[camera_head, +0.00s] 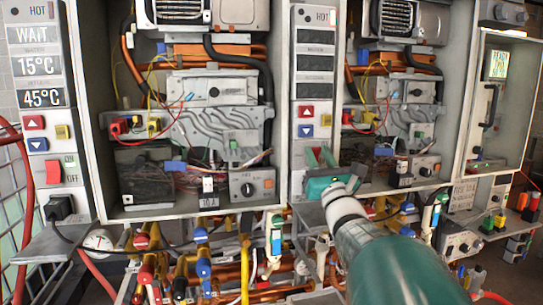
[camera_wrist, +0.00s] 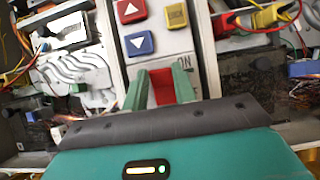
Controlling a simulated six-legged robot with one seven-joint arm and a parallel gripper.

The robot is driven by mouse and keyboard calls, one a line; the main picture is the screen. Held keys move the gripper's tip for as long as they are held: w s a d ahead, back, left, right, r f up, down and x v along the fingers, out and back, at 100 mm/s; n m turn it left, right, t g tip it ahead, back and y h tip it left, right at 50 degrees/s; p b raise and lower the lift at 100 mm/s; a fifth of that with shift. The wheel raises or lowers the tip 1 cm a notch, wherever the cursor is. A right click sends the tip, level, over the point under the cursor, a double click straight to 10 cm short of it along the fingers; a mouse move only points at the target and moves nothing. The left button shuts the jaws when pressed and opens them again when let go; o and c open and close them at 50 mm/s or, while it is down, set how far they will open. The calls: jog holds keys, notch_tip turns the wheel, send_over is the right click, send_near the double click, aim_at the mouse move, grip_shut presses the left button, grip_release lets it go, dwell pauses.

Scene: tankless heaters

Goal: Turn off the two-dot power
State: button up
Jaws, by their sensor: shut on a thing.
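The middle heater's control panel (camera_head: 317,100) is a narrow upright strip with dark displays, a red up button and a blue down button. Its red power switch (camera_wrist: 161,86) sits below those buttons in the wrist view, beside the word ON. My gripper (camera_head: 320,156) reaches the panel's lower end from the lower right. Its two green fingers (camera_wrist: 159,80) stand on either side of the red switch and are closed on it. The gripper hides most of this switch in the head view.
The left panel (camera_head: 38,100) shows lit displays and its own red switch (camera_head: 53,172). Open heater cabinets with wires and copper pipes flank the middle panel. Coloured valves and pipes (camera_head: 203,255) crowd the space below. A yellow lock button (camera_wrist: 176,14) is close above my fingers.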

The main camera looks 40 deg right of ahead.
jog(key=o, duration=1)
jog(key=v, duration=1.4)
jog(key=shift+w, duration=0.15)
